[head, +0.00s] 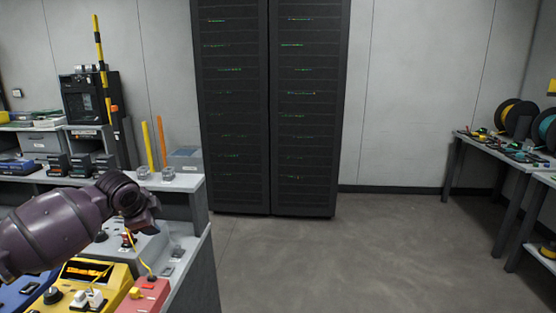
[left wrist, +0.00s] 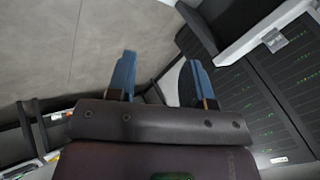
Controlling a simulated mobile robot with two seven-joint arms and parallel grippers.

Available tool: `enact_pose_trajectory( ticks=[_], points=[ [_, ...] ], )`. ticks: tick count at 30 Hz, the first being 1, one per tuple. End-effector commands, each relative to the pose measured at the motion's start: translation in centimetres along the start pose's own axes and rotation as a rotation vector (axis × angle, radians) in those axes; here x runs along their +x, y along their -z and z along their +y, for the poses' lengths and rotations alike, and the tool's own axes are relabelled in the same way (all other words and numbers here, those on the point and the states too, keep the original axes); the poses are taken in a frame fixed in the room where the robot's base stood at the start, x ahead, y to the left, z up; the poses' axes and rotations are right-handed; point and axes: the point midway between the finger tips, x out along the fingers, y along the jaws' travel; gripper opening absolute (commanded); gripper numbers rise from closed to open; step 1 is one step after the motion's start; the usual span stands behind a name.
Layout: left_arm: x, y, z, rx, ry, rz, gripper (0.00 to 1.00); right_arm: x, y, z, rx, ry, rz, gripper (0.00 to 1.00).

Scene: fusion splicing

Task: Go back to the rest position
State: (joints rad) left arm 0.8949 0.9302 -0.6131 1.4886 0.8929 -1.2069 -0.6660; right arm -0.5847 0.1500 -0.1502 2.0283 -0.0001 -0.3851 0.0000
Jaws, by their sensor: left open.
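My left arm comes in from the left in the head view, and its dark wrist end (head: 130,205) hangs above the workbench of devices. The fingers are hard to make out there. In the left wrist view my left gripper (left wrist: 160,82) shows two blue fingertips spread apart. Nothing is between them, and grey floor and dark furniture lie behind. My right gripper is in neither view.
Below the arm stand a yellow device (head: 75,298) with a lit screen and a red box (head: 146,297). A black server rack (head: 270,110) stands at the back. A table with cable spools (head: 510,117) is at the right. The floor (head: 370,255) between is clear.

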Motion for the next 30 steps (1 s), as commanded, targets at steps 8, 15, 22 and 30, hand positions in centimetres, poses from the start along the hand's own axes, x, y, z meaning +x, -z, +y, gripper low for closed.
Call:
enact_pose_trajectory(
  ticks=[8, 15, 22, 30],
  points=[
    [2.1, 5.9, 4.6, -0.19, 0.211, 0.287, 0.47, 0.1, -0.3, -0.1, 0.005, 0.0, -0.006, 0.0],
    [3.0, 7.5, 11.8, -0.386, 0.287, 0.518, 0.47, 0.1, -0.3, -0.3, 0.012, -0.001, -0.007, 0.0],
    [2.8, 6.1, 18.8, -0.569, 0.326, 0.647, 0.47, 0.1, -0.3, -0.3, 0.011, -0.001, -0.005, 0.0],
    [2.2, 1.8, 27.0, -0.754, 0.368, 0.666, 0.47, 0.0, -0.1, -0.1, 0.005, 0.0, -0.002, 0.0]
  ],
)
